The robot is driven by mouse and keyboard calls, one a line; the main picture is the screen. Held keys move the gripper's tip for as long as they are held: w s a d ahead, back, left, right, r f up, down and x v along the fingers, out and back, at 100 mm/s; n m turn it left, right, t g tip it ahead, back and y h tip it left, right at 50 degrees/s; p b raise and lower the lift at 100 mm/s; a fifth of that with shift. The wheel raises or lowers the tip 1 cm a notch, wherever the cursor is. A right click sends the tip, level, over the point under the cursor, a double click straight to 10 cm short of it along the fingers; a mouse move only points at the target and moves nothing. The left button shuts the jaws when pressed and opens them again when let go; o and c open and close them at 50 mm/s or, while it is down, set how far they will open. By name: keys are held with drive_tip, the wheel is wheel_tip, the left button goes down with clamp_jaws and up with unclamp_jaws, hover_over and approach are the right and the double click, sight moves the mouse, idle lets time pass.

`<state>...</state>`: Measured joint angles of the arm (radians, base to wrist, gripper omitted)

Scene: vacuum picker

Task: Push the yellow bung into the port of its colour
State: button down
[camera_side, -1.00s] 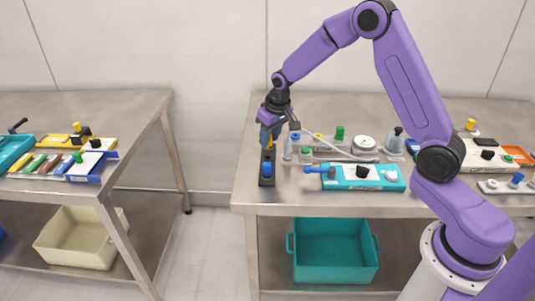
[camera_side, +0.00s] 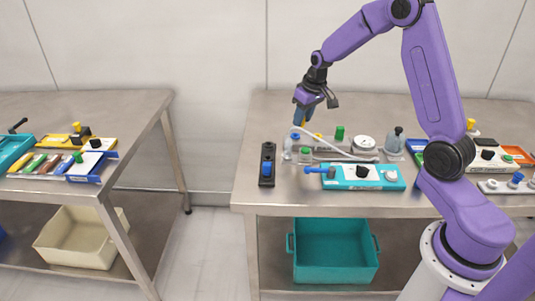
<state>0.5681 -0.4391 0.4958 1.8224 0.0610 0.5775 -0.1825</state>
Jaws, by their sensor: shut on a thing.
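My gripper (camera_side: 301,118) is shut on the yellow bung (camera_side: 303,122), of which only a small part shows between the fingers. It holds the bung above the back-left part of the bench's grey fixture (camera_side: 322,144). A small yellow spot (camera_side: 317,135) shows on this fixture, just below and right of the gripper; I cannot tell whether it is the port. The black rack (camera_side: 267,181) stands to the left with a blue bung (camera_side: 266,168) in it.
A white hose (camera_side: 335,152) curves across the fixture. A green bung (camera_side: 340,132), a white round part (camera_side: 364,142) and a grey bottle (camera_side: 396,141) stand nearby.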

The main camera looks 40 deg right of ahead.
drive_tip(key=s+d+r, duration=0.2)
drive_tip(key=d, duration=0.5)
drive_tip(key=x, duration=0.4)
drive_tip(key=shift+s+d+f, duration=0.25)
drive_tip(key=shift+s+f, duration=0.05)
drive_tip(key=shift+s, duration=0.05)
drive_tip(key=shift+f, duration=0.65)
drive_tip(key=c, duration=1.4)
unclamp_jaws()
clamp_jaws()
drive_tip(key=shift+s+x, duration=0.15)
drive_tip(key=shift+x, duration=0.45)
drive_tip(key=shift+s+x, duration=0.15)
drive_tip(key=shift+x, duration=0.45)
